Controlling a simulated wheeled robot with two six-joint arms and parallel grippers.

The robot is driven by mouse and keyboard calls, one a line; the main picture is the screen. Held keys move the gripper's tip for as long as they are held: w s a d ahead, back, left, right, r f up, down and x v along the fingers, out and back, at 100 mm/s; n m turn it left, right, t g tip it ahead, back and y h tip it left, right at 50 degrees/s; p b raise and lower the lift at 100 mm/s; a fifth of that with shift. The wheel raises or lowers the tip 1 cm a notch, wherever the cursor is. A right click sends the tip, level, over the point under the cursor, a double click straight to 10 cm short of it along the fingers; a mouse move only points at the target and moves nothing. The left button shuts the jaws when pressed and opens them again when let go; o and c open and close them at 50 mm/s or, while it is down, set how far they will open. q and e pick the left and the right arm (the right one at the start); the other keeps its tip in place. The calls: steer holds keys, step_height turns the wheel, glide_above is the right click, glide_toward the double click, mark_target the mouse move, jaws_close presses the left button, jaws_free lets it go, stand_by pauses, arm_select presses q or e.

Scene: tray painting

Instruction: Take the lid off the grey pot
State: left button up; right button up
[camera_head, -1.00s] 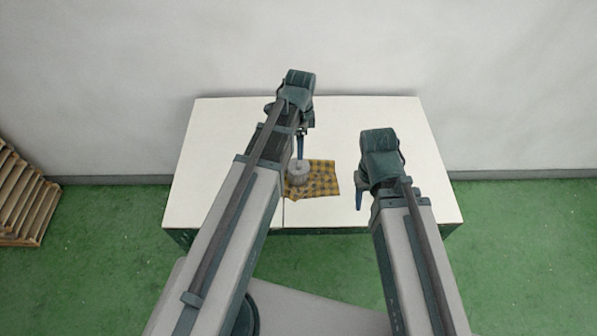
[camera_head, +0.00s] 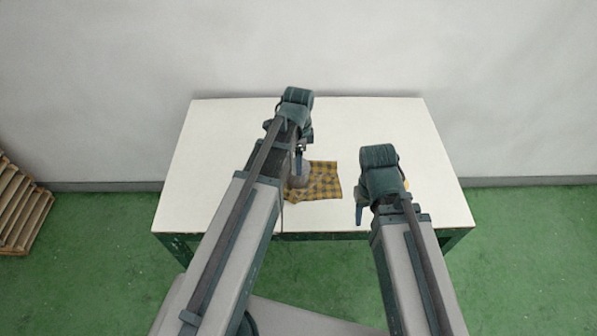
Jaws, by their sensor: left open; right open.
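The grey pot (camera_head: 300,181) stands on a yellow and dark checked cloth (camera_head: 325,182) near the middle of the white table. My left gripper (camera_head: 299,163) is open, pointing down right at the top of the pot. Its fingers and arm hide part of the pot, so I cannot make out the lid clearly or tell whether the fingers touch it. My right gripper (camera_head: 359,209) is open and empty, pointing down to the right of the cloth, apart from the pot.
A small tan thing (camera_head: 407,185) shows partly behind my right arm. A wooden slatted stack (camera_head: 22,205) stands on the green floor at the left. A pale wall is behind the table.

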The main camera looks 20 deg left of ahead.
arm_select(q)
steer(key=shift+f, duration=0.1)
arm_select(e)
steer(key=shift+f, duration=0.15)
arm_select(q)
jaws_close()
stand_by(0.3)
